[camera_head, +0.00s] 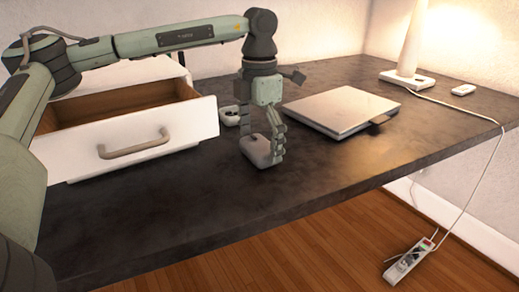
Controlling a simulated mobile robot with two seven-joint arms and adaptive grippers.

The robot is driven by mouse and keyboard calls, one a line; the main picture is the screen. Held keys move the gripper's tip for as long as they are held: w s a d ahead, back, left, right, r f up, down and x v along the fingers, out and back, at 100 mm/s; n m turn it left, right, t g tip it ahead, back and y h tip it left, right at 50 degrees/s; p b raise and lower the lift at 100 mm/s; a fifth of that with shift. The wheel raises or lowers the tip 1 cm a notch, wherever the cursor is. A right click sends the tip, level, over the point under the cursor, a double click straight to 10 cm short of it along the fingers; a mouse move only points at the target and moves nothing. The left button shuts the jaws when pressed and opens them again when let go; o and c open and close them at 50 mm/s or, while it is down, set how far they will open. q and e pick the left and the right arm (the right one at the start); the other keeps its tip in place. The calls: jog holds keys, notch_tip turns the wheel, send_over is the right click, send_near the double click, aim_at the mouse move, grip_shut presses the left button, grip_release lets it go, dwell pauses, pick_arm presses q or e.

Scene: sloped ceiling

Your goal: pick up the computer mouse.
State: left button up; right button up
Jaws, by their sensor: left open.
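A light grey, rounded object that looks like the computer mouse (256,151) lies on the dark desktop, right of the open drawer. My left gripper (262,143) points down over it from above, open, with one finger on each side of the mouse. The right finger hides part of the mouse's right side. I cannot tell whether the fingers touch it. My right gripper is not in view.
A closed silver laptop (342,108) lies right of the gripper, with a small dark flat item (379,124) at its edge. A small white item (230,116) sits just behind the mouse. The white drawer (75,153) stands open at left. A lamp (412,45) and small white device (463,90) are at back right. The front desktop is clear.

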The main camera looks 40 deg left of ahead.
pick_arm(q)
jog(key=shift+f, duration=0.1)
jog(key=c, duration=1)
jog(key=shift+c, duration=0.2)
